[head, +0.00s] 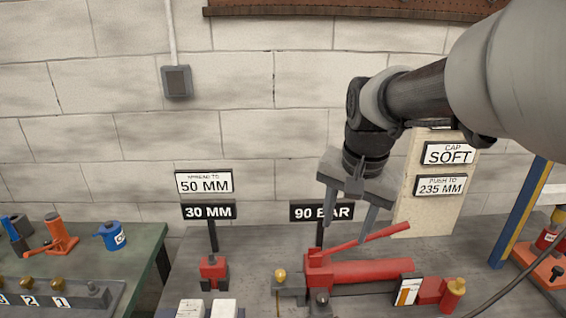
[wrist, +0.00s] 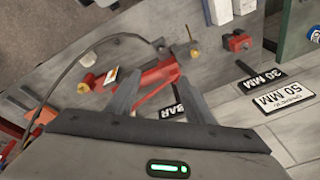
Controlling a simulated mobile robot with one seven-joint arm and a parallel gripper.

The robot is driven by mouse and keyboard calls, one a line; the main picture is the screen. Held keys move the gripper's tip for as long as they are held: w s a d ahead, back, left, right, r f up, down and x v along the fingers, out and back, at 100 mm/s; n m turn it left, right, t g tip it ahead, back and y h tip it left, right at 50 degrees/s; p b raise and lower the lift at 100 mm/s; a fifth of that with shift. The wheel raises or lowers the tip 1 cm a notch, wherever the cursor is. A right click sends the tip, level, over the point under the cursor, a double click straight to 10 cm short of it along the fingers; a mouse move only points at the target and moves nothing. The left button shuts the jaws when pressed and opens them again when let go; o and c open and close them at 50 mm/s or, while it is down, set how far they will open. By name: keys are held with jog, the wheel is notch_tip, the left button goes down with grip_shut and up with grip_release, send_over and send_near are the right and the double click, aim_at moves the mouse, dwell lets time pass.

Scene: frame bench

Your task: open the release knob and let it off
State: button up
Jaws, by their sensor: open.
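A red hand pump (head: 365,271) lies on the grey bench, with a long red lever (head: 375,238) slanting up to the right. A brass knob (head: 280,275) stands at its left end, and a dark round knob (head: 322,297) sits at its near side. I cannot tell for certain which is the release knob. The brass knob also shows in the wrist view (wrist: 194,53), beyond the fingertips. My gripper (head: 348,230) is open and empty, pointing down above the pump and lever, right of the brass knob. In the wrist view its fingers (wrist: 177,80) straddle part of the pump.
A "90 BAR" sign (head: 304,212) stands behind the pump, close to the left finger. A red tool (head: 213,270) and white blocks (head: 207,308) are to the left. An orange-and-white card (head: 408,291) and a red bottle (head: 453,294) are at right. A board with signs (head: 415,190) stands behind.

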aim_at(324, 297)
jog(key=w+f+m+g+b, duration=0.1)
jog(key=w+f+m+b, duration=0.3)
jog(key=f, duration=0.5)
jog(key=w+f+m+g+b, duration=0.1)
jog(key=w+f+m+g, duration=0.1)
jog(key=w+f, duration=0.6)
jog(key=f+b, duration=0.1)
jog(key=f, duration=0.5)
jog(key=s+f+b, duration=0.1)
jog(key=f, duration=0.5)
jog(key=f+b, duration=0.1)
jog(key=f, duration=0.5)
jog(key=shift+s+d, duration=0.1)
jog(key=shift+s, duration=0.05)
jog(key=c, duration=1.1)
jog(key=shift+o, duration=0.3)
